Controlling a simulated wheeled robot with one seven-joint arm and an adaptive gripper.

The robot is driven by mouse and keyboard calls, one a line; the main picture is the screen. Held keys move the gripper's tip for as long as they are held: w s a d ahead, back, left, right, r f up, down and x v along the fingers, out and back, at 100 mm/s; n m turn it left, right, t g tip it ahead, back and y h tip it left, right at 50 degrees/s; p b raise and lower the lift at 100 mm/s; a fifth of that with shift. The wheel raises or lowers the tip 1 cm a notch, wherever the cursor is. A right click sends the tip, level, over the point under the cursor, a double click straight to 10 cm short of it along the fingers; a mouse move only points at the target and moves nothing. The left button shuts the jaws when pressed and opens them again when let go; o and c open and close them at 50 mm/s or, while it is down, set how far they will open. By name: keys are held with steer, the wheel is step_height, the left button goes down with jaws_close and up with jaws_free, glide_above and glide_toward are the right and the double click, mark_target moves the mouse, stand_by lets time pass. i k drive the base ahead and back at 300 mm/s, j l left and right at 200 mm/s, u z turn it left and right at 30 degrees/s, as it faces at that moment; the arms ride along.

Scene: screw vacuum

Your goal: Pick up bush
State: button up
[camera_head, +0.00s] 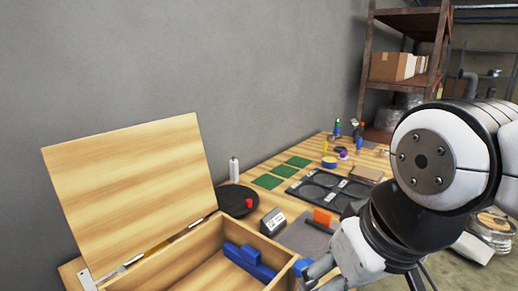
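I cannot make out anything that is clearly a bush. A blue object (250,261) lies inside the open wooden box (200,250), near its right side. My gripper (312,272) is at the right wall of the box, low in the picture, pointing down and left. Its fingers are partly cut off by the lower edge, and I cannot tell whether they are open or shut. A small blue thing (301,265) shows right beside the fingers; I cannot tell if they touch it.
The box lid (135,185) stands open against the wall. A black round dish (233,203) with a red piece (249,203), a white bottle (234,170), green boards (268,181), a black tray (325,190), an orange block (322,216) and a small device (272,222) occupy the bench.

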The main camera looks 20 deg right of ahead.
mark_target(383, 153)
steer(key=j+z, duration=0.1)
steer(key=z, duration=1.1)
steer(key=i+l+z, duration=0.35)
steer(key=i, duration=0.45)
steer(key=i+z, duration=0.35)
steer(key=i, duration=0.4)
steer(key=i+l+u, duration=0.1)
steer(key=i+u, duration=0.2)
steer(key=i, duration=0.15)
steer(key=i+l+u, duration=0.15)
steer(key=i+u, duration=0.15)
steer(key=i, duration=0.15)
steer(key=i+l+u, duration=1.05)
steer(key=u, duration=0.2)
steer(key=i+l+u, duration=0.2)
steer(key=l+u, duration=0.25)
steer(key=l, duration=0.2)
